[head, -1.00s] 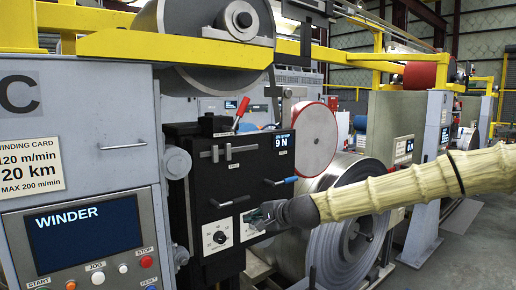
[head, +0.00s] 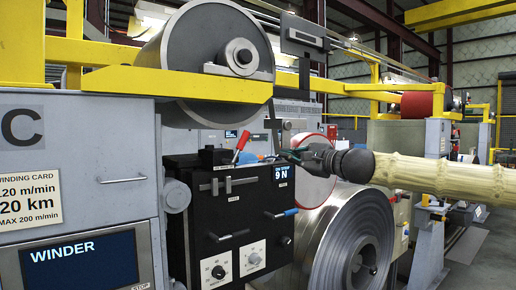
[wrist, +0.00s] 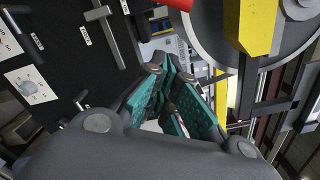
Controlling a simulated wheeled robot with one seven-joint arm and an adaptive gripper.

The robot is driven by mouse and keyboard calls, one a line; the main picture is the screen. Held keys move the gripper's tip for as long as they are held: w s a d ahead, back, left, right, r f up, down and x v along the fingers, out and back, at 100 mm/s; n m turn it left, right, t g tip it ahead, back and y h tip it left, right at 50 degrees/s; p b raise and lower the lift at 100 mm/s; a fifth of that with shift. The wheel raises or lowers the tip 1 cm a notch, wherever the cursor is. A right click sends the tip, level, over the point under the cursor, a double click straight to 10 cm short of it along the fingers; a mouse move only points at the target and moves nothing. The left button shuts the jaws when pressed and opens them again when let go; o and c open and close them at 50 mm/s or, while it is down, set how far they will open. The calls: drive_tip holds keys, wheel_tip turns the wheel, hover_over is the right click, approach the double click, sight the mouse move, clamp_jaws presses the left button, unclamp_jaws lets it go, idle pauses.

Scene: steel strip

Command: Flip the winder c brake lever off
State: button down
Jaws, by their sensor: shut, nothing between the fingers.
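The black winder C control box (head: 190,232) carries several levers, with labels too small to read, so I cannot tell for certain which is the brake lever. A red-handled lever (head: 242,140) stands tilted on its top. A blue-handled lever (head: 288,213) sticks out at the lower right, and a black-handled one (head: 238,234) at the lower left. My gripper (head: 284,156) is at the box's upper right corner, right of the red handle in the head view. Its teal fingers (wrist: 173,88) are shut and empty. A red piece (wrist: 180,4) shows at the wrist view's top edge.
A large steel roller (head: 190,50) and yellow beam (head: 190,86) hang above the box. A steel coil (head: 350,240) stands below right, with a white disc (head: 315,190) behind my gripper. The grey winder cabinet (head: 100,190) is at left.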

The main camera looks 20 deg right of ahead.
drive_tip(key=w+a+r+p, duration=0.2)
drive_tip(key=w+a+p, duration=0.2)
drive_tip(key=w+a, duration=0.3)
drive_tip(key=shift+x, duration=0.9)
idle(0.4)
drive_tip(key=shift+w+d, duration=0.1)
drive_tip(key=shift+d, duration=0.1)
drive_tip(key=shift+a+r, duration=0.15)
drive_tip(key=shift+a, duration=0.05)
drive_tip(key=shift+r+n, duration=0.1)
drive_tip(key=shift+n, duration=0.2)
